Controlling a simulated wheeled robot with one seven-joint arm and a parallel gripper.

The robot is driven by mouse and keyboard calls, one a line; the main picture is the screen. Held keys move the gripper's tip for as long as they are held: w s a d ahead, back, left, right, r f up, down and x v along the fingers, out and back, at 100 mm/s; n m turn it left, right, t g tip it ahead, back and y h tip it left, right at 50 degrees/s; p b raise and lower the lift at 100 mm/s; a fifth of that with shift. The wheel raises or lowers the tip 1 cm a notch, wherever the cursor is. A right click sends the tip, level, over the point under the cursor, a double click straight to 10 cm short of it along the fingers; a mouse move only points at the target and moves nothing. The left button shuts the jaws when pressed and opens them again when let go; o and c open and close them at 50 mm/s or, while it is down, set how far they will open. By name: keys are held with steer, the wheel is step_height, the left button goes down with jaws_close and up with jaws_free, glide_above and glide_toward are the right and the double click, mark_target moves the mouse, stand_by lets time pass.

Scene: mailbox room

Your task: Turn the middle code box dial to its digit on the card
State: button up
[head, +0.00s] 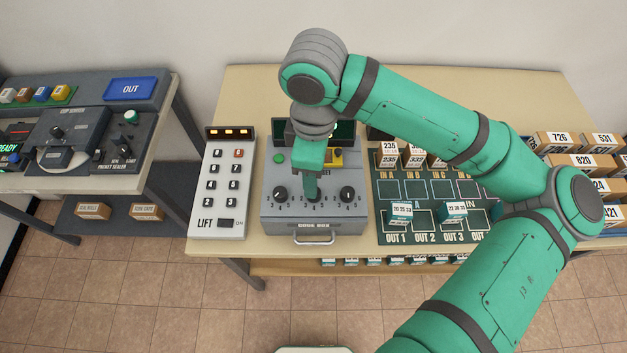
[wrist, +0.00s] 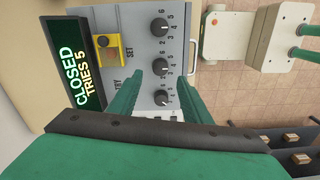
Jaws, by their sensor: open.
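The grey code box (head: 262,222) stands on the table with a row of three black dials. The left dial (head: 280,193) and right dial (head: 347,193) show clearly. The middle dial (wrist: 160,67) shows in the wrist view, with digits around it. My gripper (head: 313,196) points down over the middle dial, hiding most of it in the head view. In the wrist view my gripper (wrist: 160,76) is open, one finger on each side of the dial row. I cannot tell whether they touch the dial. Its pointed digit is too small to read. I cannot make out the card.
The box's display (wrist: 80,83) reads CLOSED, TRIES 5. The LIFT keypad (head: 221,185) stands close on the left, and a mat (head: 392,225) with small boxes on the right.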

steer(key=shift+r, duration=2.25)
